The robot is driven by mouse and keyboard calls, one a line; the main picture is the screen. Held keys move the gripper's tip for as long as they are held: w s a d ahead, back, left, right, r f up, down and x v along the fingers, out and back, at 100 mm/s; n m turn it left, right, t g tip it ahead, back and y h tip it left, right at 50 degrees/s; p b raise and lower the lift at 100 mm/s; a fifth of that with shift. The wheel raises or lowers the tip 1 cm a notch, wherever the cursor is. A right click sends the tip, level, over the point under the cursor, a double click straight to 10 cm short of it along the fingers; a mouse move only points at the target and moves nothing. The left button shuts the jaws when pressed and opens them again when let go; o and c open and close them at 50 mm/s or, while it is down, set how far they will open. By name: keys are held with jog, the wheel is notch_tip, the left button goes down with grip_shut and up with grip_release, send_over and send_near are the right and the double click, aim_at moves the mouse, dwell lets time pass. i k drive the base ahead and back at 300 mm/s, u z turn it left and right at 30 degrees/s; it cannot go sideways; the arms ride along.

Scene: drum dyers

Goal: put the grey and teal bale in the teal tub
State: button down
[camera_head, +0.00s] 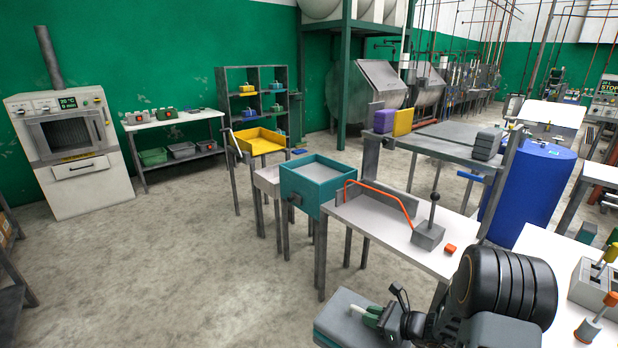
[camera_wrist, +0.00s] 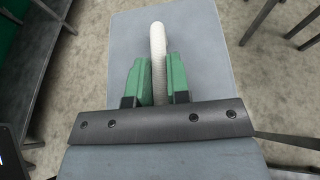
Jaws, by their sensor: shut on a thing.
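The grey and teal bale (camera_head: 345,305) is at the bottom of the head view, a grey block with a teal edge low on its left. In the wrist view the bale (camera_wrist: 205,45) is a wide grey slab with a pale handle bar. My gripper (camera_head: 372,316) is shut on that handle; in the wrist view its green fingers (camera_wrist: 155,82) are on both sides of it. My arm hides part of the bale in the head view. The teal tub (camera_head: 308,192) stands on legs in mid-picture, beyond and left of the bale, apart from it. Its visible inside looks empty.
A yellow tub (camera_head: 262,140) and a pale grey tub (camera_head: 268,183) stand behind the teal tub. A white table (camera_head: 385,227) with an orange rail and a lever block (camera_head: 428,236) lies right of it. A blue drum (camera_head: 535,185) stands farther right. Floor at left is clear.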

aim_at(312, 176)
jog(key=u, duration=0.55)
jog(key=i, duration=0.6)
jog(key=u, duration=0.9)
jog(key=i, duration=1)
jog(key=z, duration=0.45)
jog(key=i, duration=0.7)
jog(key=z, duration=0.6)
